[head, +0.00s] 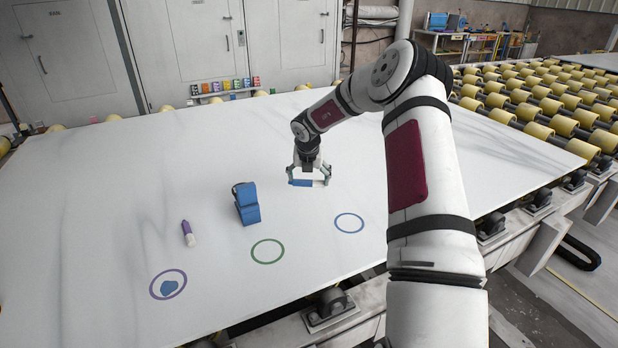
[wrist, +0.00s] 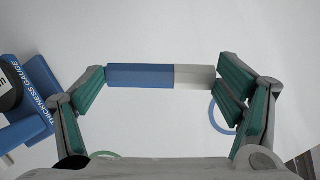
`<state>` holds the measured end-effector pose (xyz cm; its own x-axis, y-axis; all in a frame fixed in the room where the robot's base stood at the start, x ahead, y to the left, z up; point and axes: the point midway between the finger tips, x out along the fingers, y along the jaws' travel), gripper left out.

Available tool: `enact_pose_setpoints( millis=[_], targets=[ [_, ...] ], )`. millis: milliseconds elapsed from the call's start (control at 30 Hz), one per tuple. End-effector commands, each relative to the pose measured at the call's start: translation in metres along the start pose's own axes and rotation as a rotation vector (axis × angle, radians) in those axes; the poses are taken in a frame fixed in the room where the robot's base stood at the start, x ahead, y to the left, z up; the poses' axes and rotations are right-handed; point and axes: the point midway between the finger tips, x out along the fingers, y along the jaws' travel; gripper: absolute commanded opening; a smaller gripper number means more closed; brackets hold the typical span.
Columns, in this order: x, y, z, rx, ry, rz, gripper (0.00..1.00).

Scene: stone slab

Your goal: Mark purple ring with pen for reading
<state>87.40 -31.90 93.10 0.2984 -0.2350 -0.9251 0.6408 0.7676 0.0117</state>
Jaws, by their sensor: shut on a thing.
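My gripper (head: 308,178) is over the slab, behind the blue ring. It is shut on a blue-and-white pen (wrist: 140,76), which lies lengthwise across the jaws, its blue end at the left finger and its pale end at the right. The pen (head: 301,183) also shows in the head view; I cannot tell whether it touches the slab. The purple ring (head: 184,287) is at the slab's front left, away from my gripper, with a blue blot (head: 169,288) inside. A purple-and-white pen (head: 187,233) lies on the slab behind that ring.
A blue thickness gauge (head: 247,204) stands on the stone slab (head: 90,200) left of my gripper; it also shows in the wrist view (wrist: 30,100). A green ring (head: 267,251) and a blue ring (head: 349,223) mark the slab's front. The slab's left and back are mostly clear.

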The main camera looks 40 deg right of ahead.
Motion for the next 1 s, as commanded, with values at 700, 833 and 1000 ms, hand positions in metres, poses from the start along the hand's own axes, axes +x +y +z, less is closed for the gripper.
enact_pose_setpoints(
  millis=[700,833,1000],
  targets=[
    [0.069,-0.001,-0.028,-0.002,0.003,-0.001,0.61],
    [0.075,-0.001,-0.031,-0.001,0.003,-0.001,0.61],
    [0.078,-0.001,-0.032,0.000,0.002,0.000,0.61]
  ],
)
